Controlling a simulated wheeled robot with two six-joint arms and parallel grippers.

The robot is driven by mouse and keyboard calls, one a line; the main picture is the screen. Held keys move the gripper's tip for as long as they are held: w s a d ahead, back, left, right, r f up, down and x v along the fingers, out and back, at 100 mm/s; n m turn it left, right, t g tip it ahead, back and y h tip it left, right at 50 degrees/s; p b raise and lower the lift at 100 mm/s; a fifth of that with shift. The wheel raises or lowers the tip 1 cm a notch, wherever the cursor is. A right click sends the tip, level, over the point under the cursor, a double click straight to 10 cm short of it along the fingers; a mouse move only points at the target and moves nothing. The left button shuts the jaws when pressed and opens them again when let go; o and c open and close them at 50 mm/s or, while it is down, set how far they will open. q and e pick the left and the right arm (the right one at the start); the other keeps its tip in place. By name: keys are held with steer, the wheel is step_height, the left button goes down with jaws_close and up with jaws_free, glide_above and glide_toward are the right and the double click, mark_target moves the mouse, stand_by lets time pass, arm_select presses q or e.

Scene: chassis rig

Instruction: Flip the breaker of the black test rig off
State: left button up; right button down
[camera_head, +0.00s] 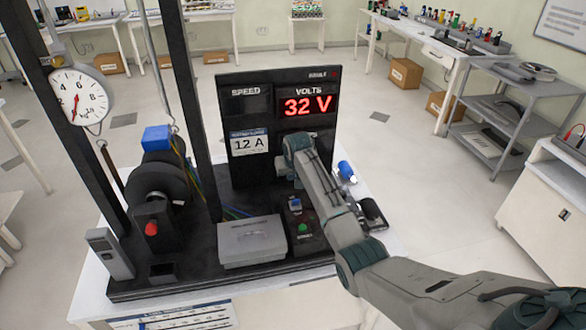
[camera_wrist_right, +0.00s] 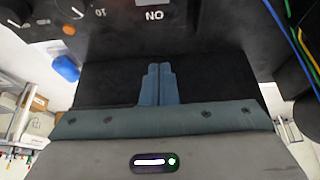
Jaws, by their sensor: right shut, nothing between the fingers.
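The black test rig (camera_head: 190,264) stands on a white table. Its upright panel (camera_head: 264,183) has a lit red "32 V" display and a "12 A" label. My right gripper (camera_wrist_right: 158,84) is shut and empty in the right wrist view, its two blue-grey fingers together in front of a black surface. Upside-down "ON" lettering (camera_wrist_right: 154,15) is beyond the fingertips. In the head view my right wrist (camera_head: 298,160) covers the lower right of the panel and hides the fingers. I cannot make out the breaker lever; touching cannot be told. My left gripper is not in view.
A grey box (camera_head: 251,243) and a control box with a green button (camera_head: 303,228) stand on the rig base. A motor with a red button (camera_head: 151,229) and a dial gauge (camera_head: 79,97) are on the left. A blue item (camera_head: 346,170) is right of the panel.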

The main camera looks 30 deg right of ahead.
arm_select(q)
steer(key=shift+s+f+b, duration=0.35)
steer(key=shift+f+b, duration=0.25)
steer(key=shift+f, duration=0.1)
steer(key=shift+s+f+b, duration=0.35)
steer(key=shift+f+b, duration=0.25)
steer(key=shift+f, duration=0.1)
arm_select(e)
steer(key=s+a+r, duration=0.1)
steer(key=s+r, duration=0.5)
steer(key=s, duration=0.1)
steer(key=shift+a+r, duration=0.2)
steer(key=shift+r, duration=0.15)
